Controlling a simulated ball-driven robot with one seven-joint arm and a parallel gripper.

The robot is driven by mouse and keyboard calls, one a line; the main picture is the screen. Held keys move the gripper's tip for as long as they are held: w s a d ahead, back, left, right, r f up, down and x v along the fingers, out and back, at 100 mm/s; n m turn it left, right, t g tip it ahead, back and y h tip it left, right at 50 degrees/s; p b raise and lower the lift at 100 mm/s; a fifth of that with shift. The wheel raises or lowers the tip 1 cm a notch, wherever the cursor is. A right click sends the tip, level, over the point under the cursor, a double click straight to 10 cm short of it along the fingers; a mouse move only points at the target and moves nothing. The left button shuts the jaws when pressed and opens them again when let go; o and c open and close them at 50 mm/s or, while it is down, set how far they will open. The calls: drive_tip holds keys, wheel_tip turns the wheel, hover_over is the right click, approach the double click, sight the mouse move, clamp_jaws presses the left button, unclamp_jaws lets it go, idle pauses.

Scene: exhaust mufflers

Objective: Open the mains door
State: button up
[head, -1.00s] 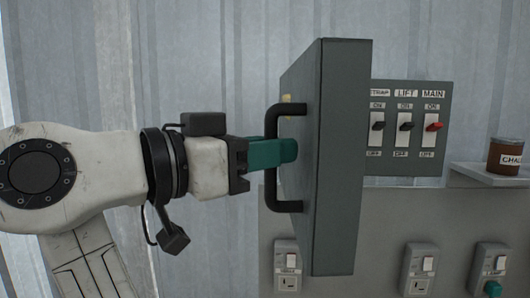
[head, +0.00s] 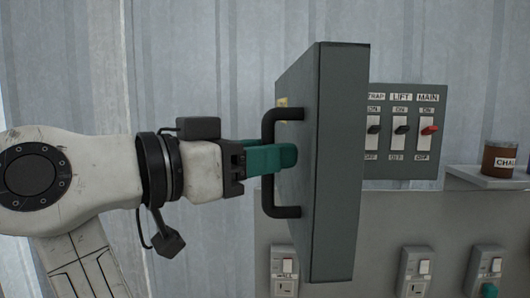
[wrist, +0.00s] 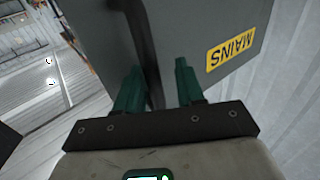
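The grey mains door (head: 340,160) stands swung out from the switch panel (head: 401,160), with its edge towards the head camera and the switches exposed. In the wrist view, my gripper's fingers (wrist: 158,80) are apart, with the bar nearer the left one and a gap on the right.
The panel has TRAP, LIFT and MAIN switches; MAIN is red (head: 429,130). A labelled brown jar (head: 499,160) stands on a shelf (head: 480,178) at the right. Several sockets (head: 418,272) line the wall below. Corrugated metal wall lies behind.

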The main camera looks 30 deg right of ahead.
drive_tip(key=a+b, duration=0.2)
drive_tip(key=a, duration=0.8)
drive_tip(key=shift+s+a, duration=0.3)
drive_tip(key=shift+s, duration=0.1)
